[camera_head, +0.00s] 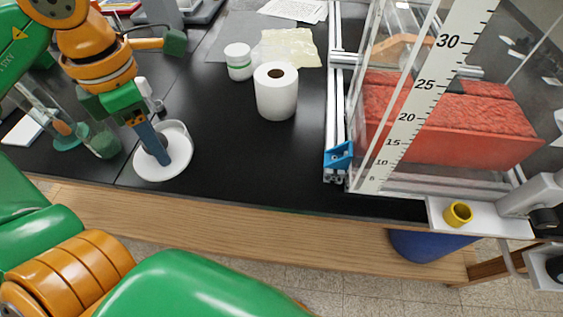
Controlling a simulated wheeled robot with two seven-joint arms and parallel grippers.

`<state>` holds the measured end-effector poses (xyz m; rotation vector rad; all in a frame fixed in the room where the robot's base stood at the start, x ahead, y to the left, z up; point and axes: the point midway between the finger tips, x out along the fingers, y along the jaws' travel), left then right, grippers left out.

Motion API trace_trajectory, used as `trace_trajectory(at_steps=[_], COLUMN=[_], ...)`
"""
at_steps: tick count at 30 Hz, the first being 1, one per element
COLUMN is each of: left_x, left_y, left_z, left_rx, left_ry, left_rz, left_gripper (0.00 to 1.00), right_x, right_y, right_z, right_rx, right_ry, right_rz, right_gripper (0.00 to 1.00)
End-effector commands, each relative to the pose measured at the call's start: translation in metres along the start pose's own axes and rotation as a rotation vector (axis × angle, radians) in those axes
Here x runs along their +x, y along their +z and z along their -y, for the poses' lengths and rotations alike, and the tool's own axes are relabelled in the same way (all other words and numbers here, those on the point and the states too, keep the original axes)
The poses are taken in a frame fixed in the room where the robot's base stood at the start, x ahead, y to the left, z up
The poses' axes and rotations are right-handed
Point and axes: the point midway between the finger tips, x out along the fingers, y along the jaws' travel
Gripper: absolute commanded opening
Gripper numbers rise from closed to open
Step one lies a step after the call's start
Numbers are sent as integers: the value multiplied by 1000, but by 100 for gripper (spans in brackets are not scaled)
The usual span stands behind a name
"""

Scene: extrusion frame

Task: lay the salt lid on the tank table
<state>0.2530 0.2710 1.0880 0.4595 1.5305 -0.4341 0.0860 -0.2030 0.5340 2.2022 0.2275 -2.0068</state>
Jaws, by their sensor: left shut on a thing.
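The salt lid (177,167), a round white disc with a raised part, is at the front left of the black tank table (240,165). My left gripper (161,157) comes down on it from above. Its blue fingers are shut on the lid and hide part of it. The lid looks level and lies at or just above the table top; I cannot tell whether it touches. My right gripper is out of view.
A white paper roll (276,98) and a white jar with a green band (239,68) stand right of the lid. A clear tank (395,110) with a red block and ruler fills the right. Glassware (98,140) stands left. The table's front middle is clear.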

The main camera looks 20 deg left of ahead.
Motion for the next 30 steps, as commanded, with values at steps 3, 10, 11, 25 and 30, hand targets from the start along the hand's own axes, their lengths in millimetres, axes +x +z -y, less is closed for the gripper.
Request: trace_trajectory(at_steps=[3, 10, 11, 25, 30], left_x=[19, 48, 50, 127, 134], left_y=[5, 75, 84, 135, 135], left_z=[-2, -10, -12, -22, -21], left_rx=[-22, -17, -18, -20, -19], left_ry=[3, -4, -3, 0, 0], left_rz=[-5, -7, -8, -3, 0], left_gripper=[0, 0, 0, 0, 0], right_x=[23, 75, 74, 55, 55], right_y=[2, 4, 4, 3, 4], right_z=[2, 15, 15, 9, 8], right_rx=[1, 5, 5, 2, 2], right_ry=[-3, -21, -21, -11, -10], right_rz=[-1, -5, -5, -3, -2], right_gripper=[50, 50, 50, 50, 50])
